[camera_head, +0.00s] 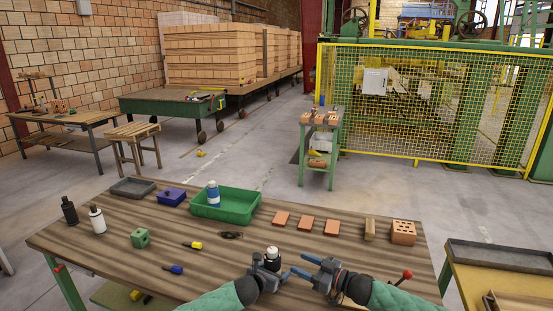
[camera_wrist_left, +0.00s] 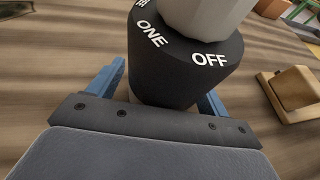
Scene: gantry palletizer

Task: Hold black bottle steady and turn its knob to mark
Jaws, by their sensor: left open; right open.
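The black bottle (camera_head: 272,265) stands upright near the front of the wooden table, with a pale knob (camera_head: 272,252) on top. In the left wrist view, the bottle (camera_wrist_left: 172,70) has white words "ONE" and "OFF" on its shoulder below the grey-white knob (camera_wrist_left: 205,14). My left gripper (camera_head: 267,271) is open, its blue fingers on either side of the bottle; whether they touch it I cannot tell. My right gripper (camera_head: 296,266) is open and empty just right of the bottle, its fingers pointing left towards it. The knob's own pointer is not visible.
Behind the bottle are a dark small item (camera_head: 231,235), brick pieces (camera_head: 306,223) and a green tray (camera_head: 240,207) holding a blue-white bottle. Another black bottle (camera_head: 69,210) and a white bottle (camera_head: 97,220) stand at far left.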

